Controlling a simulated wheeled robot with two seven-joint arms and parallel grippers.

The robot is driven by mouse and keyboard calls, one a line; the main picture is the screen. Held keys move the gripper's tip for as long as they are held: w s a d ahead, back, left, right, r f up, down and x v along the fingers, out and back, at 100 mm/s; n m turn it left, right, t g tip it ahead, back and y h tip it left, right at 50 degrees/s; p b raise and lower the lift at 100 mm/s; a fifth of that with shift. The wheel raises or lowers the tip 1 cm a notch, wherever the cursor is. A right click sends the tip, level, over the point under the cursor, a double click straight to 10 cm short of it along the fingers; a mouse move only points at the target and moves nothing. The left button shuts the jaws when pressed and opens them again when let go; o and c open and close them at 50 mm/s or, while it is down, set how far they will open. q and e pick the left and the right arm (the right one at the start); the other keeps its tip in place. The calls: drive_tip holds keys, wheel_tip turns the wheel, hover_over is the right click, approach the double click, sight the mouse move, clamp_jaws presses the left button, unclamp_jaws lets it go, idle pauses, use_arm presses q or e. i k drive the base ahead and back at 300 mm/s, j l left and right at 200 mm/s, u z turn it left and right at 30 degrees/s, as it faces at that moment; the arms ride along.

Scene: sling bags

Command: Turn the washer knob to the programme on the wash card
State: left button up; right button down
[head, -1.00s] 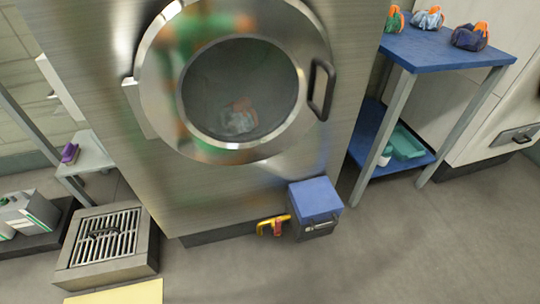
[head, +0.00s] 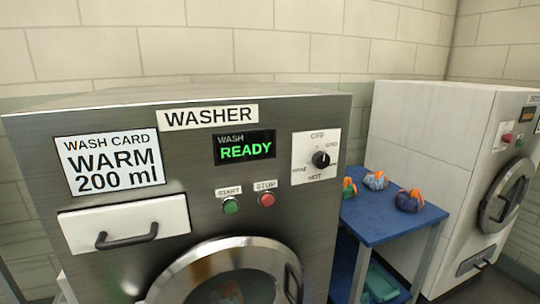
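The washer (head: 205,170) stands in the middle of the head view. OFF reads at the top of the plate and HOT at the bottom; the side labels are too small to read surely. I cannot tell exactly which label the knob points to. The wash card (head: 109,162) at the upper left reads WARM, 200 ml. The display (head: 244,147) reads WASH READY. Neither gripper is in view.
A green start button (head: 230,206) and red stop button (head: 266,199) sit below the display. A drawer with a black handle (head: 127,238) is at left, the round door (head: 225,270) below. A blue table (head: 385,228) with several bags stands right, before a white machine (head: 425,150).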

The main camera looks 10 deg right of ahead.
sight(321, 160)
drive_tip(key=i+j+z, duration=0.15)
drive_tip(key=z, duration=0.25)
drive_tip(key=i+j+z, duration=0.1)
drive_tip(key=j+z, duration=0.5)
drive_tip(key=z, duration=0.15)
drive_tip(key=i, duration=0.45)
